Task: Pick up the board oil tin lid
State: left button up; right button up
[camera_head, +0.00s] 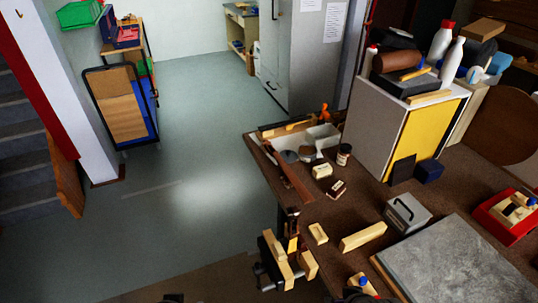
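I cannot pick out the board oil tin lid for sure. A grey box (416,222) with a black handle on its top stands on the brown bench, beside a grey slab. A small dark jar (344,157) with a pale label and a dark top stands farther back on the bench. A small dark-edged block or tin (337,190) lies in front of it. Nothing is seen holding any of these. Only dark slivers show at the bottom edge, perhaps my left gripper (173,298) and my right gripper (360,298); their fingers cannot be made out.
The brown bench (350,215) holds wood blocks (363,236), a grey slab (450,265) and a red box (508,215) at the right. A cabinet (420,130) with bottles on top stands behind. A wooden vise (280,260) juts out at the bench's left edge. Floor at left is clear.

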aim_at(289, 156)
jog(key=i+j+u, duration=0.35)
jog(key=j, duration=0.15)
jog(key=i+j+u, duration=0.3)
jog(key=j, duration=0.15)
jog(key=i+j+z, duration=0.1)
jog(key=i+z, duration=0.2)
jog(key=i+j+z, duration=0.25)
jog(key=i, duration=0.25)
jog(key=i+j+z, duration=0.3)
jog(key=i+z, duration=0.2)
jog(key=z, duration=0.3)
jog(key=i+j+z, duration=0.15)
jog(key=z, duration=0.35)
jog(key=i+j+z, duration=0.15)
jog(key=z, duration=0.35)
jog(key=i+j+z, duration=0.1)
jog(key=j+z, duration=0.15)
jog(key=z, duration=0.25)
jog(key=i+j+z, duration=0.1)
jog(key=j+z, duration=0.15)
jog(key=z, duration=0.25)
jog(key=j+z, duration=0.25)
jog(key=z, duration=0.25)
jog(key=j+z, duration=0.75)
